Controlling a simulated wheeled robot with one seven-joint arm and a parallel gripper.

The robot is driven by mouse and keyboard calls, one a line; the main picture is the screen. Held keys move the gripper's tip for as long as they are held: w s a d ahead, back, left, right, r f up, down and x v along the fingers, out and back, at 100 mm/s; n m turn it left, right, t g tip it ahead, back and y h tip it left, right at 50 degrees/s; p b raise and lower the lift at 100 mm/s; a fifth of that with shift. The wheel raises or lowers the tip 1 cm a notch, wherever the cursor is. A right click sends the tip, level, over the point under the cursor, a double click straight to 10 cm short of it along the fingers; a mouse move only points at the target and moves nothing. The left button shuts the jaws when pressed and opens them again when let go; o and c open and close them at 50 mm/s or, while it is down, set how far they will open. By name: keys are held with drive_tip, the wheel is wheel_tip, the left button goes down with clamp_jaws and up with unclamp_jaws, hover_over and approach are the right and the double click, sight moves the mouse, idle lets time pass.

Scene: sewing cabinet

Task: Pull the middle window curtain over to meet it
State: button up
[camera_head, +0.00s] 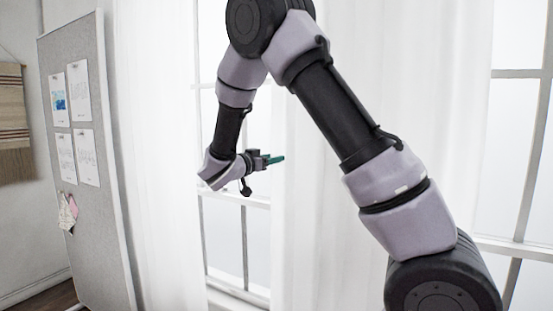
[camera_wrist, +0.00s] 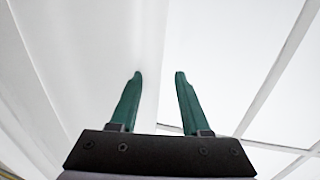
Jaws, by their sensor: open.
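The middle curtain (camera_head: 320,220) is white and sheer and hangs in front of the window, partly hidden behind my arm. Another white curtain (camera_head: 158,170) hangs to its left, with a gap of bare window between them. My gripper (camera_head: 279,158) has green fingers and points right, with its tips at the middle curtain's left edge. In the wrist view my gripper (camera_wrist: 159,76) is open. A white curtain (camera_wrist: 85,60) fills the left there, and its edge runs up between the two fingers. I cannot tell whether a finger touches it.
A grey pinboard (camera_head: 95,200) with papers stands at the left, close to the left curtain. The window (camera_head: 225,235) with its pale frame shows in the gap. More bare window (camera_head: 515,105) shows at the right. A woven hanging (camera_head: 12,110) is on the far left wall.

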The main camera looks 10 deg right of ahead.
drive_tip(key=shift+w+d, duration=0.35)
drive_tip(key=shift+d, duration=0.1)
clamp_jaws()
idle(1.2)
